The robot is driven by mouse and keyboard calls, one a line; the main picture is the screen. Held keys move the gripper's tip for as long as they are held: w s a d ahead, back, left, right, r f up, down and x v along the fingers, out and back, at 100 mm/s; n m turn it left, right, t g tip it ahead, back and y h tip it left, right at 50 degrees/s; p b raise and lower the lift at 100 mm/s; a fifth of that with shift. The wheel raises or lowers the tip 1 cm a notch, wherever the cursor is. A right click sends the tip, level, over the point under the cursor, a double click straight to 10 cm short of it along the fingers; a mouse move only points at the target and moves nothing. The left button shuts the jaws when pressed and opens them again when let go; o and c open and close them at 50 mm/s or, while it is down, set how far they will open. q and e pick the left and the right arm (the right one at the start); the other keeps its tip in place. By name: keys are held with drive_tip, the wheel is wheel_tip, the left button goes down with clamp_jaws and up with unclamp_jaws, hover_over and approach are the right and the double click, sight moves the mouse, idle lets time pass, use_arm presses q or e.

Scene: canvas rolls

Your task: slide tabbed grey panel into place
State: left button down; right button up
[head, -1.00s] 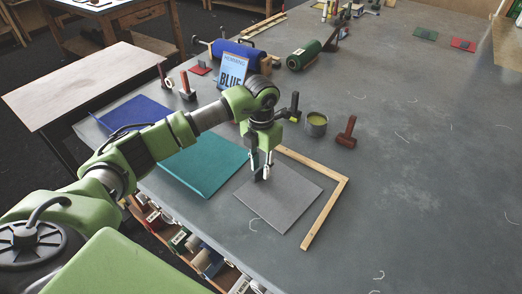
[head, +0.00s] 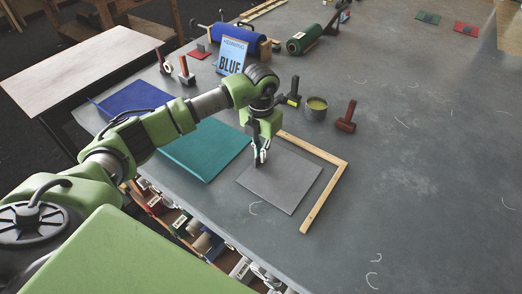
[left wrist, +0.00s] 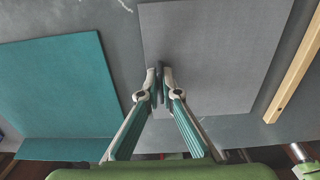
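The grey panel (head: 290,182) lies flat on the grey table, inside an L-shaped wooden strip (head: 325,196) along its far and right sides. A narrow gap shows between panel and strip; the strip's right arm also shows in the left wrist view (left wrist: 297,72). A small dark upright tab (left wrist: 161,80) stands on the panel near its left side. My left gripper (head: 261,162) points down over it. In the left wrist view its fingertips (left wrist: 160,88) are closed in on both sides of the tab. In the head view the fingers mostly hide the tab. My right gripper is not in view.
A teal panel (head: 205,148) lies to the left, with a blue one (head: 133,97) beyond. A pot (head: 316,109), a red-brown tool (head: 346,118), a dark tool (head: 293,92) and a "BLUE" sign (head: 231,58) stand behind. The table's right side is mostly clear.

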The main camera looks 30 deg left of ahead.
sight(277, 159)
use_arm(q)
drive_tip(key=shift+w+d+b, duration=0.4)
drive_tip(key=shift+w+d, duration=0.25)
drive_tip(key=shift+d, duration=0.25)
drive_tip(key=shift+w+d+b, duration=0.35)
drive_tip(key=shift+w+d, duration=0.25)
drive_tip(key=shift+d, duration=0.25)
drive_tip(key=shift+w+d, duration=0.25)
drive_tip(key=shift+d, duration=0.1)
drive_tip(key=c, duration=2.2)
unclamp_jaws()
